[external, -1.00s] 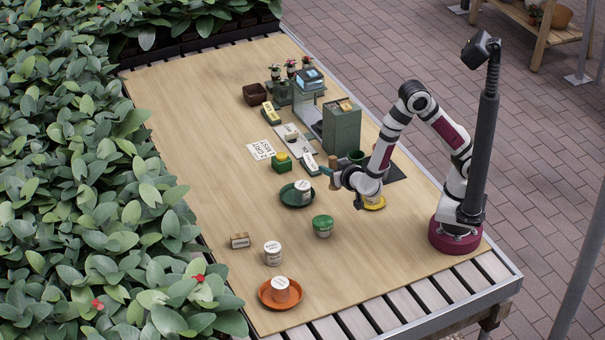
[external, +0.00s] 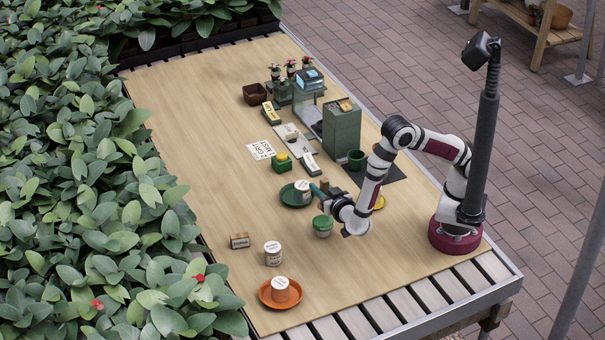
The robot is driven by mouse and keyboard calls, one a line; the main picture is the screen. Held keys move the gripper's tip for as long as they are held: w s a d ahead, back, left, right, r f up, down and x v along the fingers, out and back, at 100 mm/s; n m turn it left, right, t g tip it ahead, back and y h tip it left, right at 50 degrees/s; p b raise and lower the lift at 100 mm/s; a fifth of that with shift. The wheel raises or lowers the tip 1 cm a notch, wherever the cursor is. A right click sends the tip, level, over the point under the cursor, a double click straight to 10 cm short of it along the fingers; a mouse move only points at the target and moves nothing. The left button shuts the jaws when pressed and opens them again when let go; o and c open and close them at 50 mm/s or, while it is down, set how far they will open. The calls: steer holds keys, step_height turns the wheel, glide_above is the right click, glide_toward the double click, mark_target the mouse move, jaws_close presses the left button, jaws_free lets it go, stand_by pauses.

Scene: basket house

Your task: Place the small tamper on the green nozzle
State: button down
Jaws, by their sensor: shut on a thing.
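My gripper (external: 322,191) is low over the bench, between the green saucer and the green-topped jar. It is shut on a small brown piece (external: 324,184), which looks like the small tamper; the fingers partly hide it, and I cannot tell whether it touches anything. I cannot single out the green nozzle for sure. A tall green machine (external: 341,130) stands farther back, with a green cup (external: 356,160) on the dark mat at its front. A green block with a yellow top (external: 282,162) sits left of the machine.
A white jar stands on a green saucer (external: 286,201) just left of my gripper. A green-topped jar (external: 322,227) is just below it. A white jar (external: 273,254), wooden block (external: 239,241) and orange saucer (external: 267,300) lie nearer. A yellow saucer (external: 379,202) is partly behind my arm. The left bench is clear.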

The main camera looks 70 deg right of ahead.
steer(key=shift+a+f, duration=0.1)
steer(key=shift+f, duration=1.9)
steer(key=shift+f, duration=0.2)
steer(key=c, duration=0.7)
jaws_free()
